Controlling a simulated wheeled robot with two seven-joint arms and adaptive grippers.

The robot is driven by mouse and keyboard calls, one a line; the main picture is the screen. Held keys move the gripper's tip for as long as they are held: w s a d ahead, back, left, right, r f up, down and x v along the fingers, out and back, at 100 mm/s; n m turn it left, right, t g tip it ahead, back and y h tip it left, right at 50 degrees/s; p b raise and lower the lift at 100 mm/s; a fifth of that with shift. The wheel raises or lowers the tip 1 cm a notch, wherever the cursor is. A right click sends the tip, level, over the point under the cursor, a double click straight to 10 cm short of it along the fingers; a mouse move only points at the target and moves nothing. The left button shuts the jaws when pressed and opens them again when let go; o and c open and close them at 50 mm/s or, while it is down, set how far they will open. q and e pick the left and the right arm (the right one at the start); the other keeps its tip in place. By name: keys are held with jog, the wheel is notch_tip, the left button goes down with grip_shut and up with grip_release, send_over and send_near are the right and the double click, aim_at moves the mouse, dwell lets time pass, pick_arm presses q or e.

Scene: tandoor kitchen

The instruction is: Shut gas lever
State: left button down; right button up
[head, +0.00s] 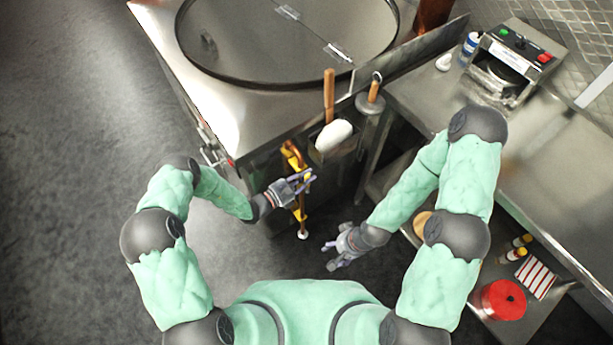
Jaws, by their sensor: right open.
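The gas lever (291,160) shows as yellow parts by a copper-coloured pipe on the front of the tandoor cabinet (225,110). My right gripper (328,255) is open and empty, lower and to the right, over the dark floor and apart from the lever.
A holder with a wooden-handled tool (329,95) and a white pad (334,136) sits just above my left gripper. A steel counter (425,95) with a boxy appliance (502,65) stands right. A red round item (503,300) lies on the lower shelf. Floor at left is clear.

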pick_arm(q)
jog(key=s+a+f+t+h+b, duration=0.2)
jog(key=s+a+t+h+b, duration=0.1)
jog(key=b, duration=0.7)
jog(key=shift+s+a+t+h+b, duration=0.3)
jog(key=shift+a+t+h, duration=0.2)
jog(key=shift+a+h, duration=0.65)
jog(key=shift+d, duration=0.2)
